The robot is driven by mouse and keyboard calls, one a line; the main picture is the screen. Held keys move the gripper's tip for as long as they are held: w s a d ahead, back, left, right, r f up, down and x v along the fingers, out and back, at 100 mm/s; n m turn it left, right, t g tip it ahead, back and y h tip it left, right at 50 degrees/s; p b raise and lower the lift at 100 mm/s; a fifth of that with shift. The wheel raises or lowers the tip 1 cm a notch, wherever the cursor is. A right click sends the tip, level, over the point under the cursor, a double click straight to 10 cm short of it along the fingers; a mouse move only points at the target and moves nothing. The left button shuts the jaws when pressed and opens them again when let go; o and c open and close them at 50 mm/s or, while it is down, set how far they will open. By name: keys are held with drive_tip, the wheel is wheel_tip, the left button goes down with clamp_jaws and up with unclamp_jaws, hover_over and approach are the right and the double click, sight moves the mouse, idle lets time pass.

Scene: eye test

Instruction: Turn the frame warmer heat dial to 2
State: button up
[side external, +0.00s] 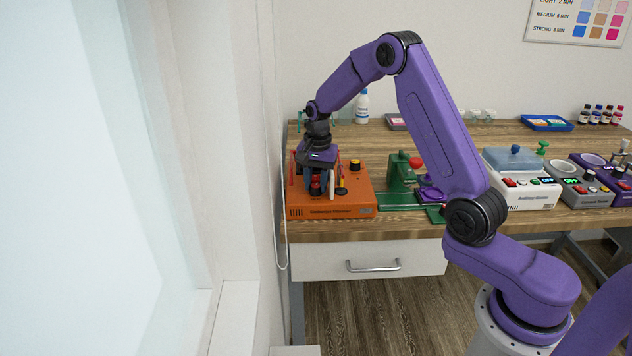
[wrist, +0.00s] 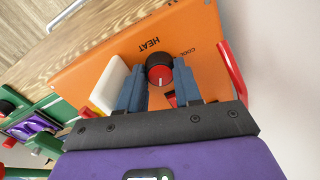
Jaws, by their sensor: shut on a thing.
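The orange unit (side external: 335,210) stands at the left end of the bench; its front lettering is too small to read for sure. In the wrist view its orange top (wrist: 105,72) carries the words HEAT and COOL. A round black dial with a red cap (wrist: 159,74) sits by the word HEAT. My gripper (wrist: 158,78) is shut on this dial, one blue finger on each side. A white pointer line on the cap points toward the bottom of the wrist picture. No scale numbers can be read. In the side view my gripper (side external: 318,178) is low over the unit's left part.
A yellow-capped dial (side external: 355,165) is on the same unit. A white upright piece (wrist: 110,85) and a red bar (wrist: 232,70) stand close beside my fingers. A green fixture (side external: 402,172) stands right of the unit; a white machine (side external: 520,190) is further right.

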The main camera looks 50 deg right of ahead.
sight(318, 186)
idle(0.3)
drive_tip(key=o, duration=1)
drive_tip(key=shift+o, duration=0.2)
wheel_tip(318, 186, up, 18)
drive_tip(key=shift+s+d+f, duration=0.15)
drive_tip(key=shift+s+f, duration=0.1)
drive_tip(key=shift+s, duration=0.05)
drive_tip(key=s+a+f+n, duration=0.2)
drive_tip(key=s+a+n, duration=1)
drive_tip(key=s+a, duration=0.3)
drive_tip(key=s+d+f+n, duration=0.1)
drive_tip(key=s+f+n, duration=0.1)
drive_tip(key=s+n, duration=0.4)
drive_tip(key=s+d+f+n, duration=0.1)
drive_tip(key=s+f+n, duration=0.2)
drive_tip(key=s, duration=1.3)
drive_tip(key=n, duration=0.3)
drive_tip(key=shift+s+f+n, duration=0.35)
drive_tip(key=shift+n, duration=0.05)
